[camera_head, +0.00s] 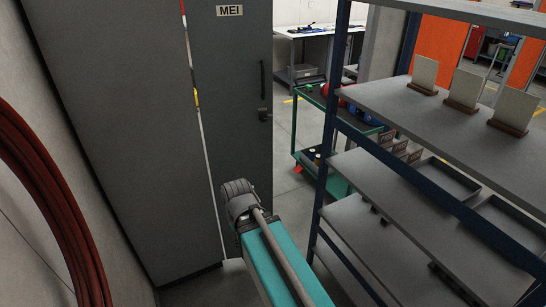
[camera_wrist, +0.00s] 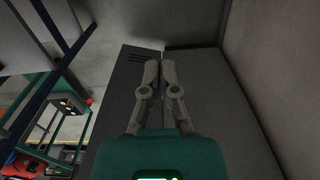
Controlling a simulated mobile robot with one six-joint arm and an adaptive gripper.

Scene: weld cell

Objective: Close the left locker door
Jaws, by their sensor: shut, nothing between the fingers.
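A tall dark grey locker front stands at the left in the head view. Its panel with the "MEI" label (camera_head: 235,60) has a dark handle (camera_head: 263,80) near its right edge. A plain grey panel (camera_head: 120,110) is left of it. A narrow bright slit with coloured bits runs between the two panels. I cannot tell how far either panel is swung. My gripper (camera_head: 238,190) is shut and empty, in front of the slit's lower part. In the wrist view my gripper (camera_wrist: 159,65) points at dark panels, one with vent slots (camera_wrist: 135,57). Contact is unclear.
A shelf rack (camera_head: 410,110) with small stands and trays is close on the right. A green cart (camera_head: 345,100) stands behind it, before a workbench (camera_head: 310,35). A red hose coil (camera_head: 60,210) hangs at the left wall. Room beside my arm is tight.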

